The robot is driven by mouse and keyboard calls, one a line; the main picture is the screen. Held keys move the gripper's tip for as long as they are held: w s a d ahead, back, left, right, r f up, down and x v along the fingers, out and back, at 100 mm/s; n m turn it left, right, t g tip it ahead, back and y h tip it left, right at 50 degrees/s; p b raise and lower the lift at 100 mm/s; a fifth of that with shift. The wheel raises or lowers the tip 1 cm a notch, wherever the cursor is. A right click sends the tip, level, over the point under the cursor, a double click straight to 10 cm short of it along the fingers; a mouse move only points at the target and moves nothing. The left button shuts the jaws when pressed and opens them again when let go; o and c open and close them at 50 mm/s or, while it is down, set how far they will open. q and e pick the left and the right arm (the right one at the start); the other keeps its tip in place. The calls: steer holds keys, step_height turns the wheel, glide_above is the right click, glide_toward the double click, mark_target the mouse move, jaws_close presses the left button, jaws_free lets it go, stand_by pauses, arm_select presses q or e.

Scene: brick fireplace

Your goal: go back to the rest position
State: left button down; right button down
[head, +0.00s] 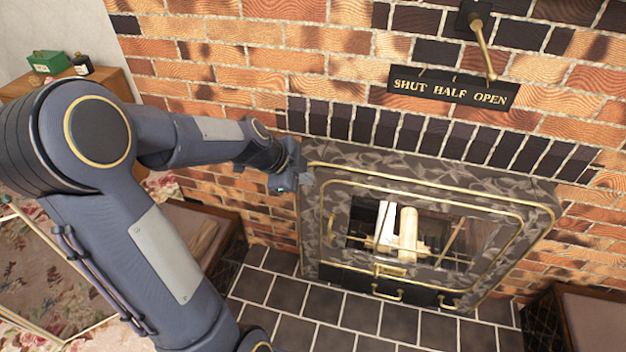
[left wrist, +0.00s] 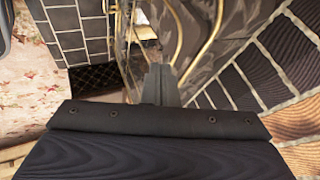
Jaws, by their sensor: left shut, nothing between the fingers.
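My left arm comes in from the left in the head view. My left gripper (head: 304,178) is at the upper left corner of the fireplace screen (head: 325,235), close to the brick wall. I cannot tell whether it touches the screen. In the left wrist view the fingers of my left gripper (left wrist: 160,82) are together with nothing between them. The patterned screen with its brass rails also shows there, just beyond the fingers (left wrist: 200,50). My right gripper is in neither view.
A black sign (head: 452,88) and a brass lever (head: 484,48) are on the brick wall (head: 250,70). White logs (head: 408,232) show through the screen's opening. A wooden cabinet (head: 112,80) with a green box (head: 48,62) stands at the left. The dark tiled hearth (head: 330,315) is clear.

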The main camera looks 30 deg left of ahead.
arm_select(q)
steer(key=s+d+r+n+h, duration=0.1)
steer(key=s+d+r+n, duration=0.25)
steer(key=s, duration=0.25)
steer(key=s+d+r+n, duration=0.3)
steer(key=s+d+n, duration=0.1)
steer(key=s, duration=0.2)
steer(key=s+d+f+n+g, duration=0.1)
steer(key=s+d+n, duration=0.1)
steer(key=s+n, duration=0.25)
steer(key=s+d+f+n, duration=0.1)
steer(key=s+d+n, duration=0.2)
steer(key=s+n, duration=0.15)
step_height(320, 180, up, 20)
steer(key=m+p, duration=0.1)
steer(key=p, duration=1.8)
steer(key=shift+s+a, duration=0.3)
steer(key=shift+f, duration=0.15)
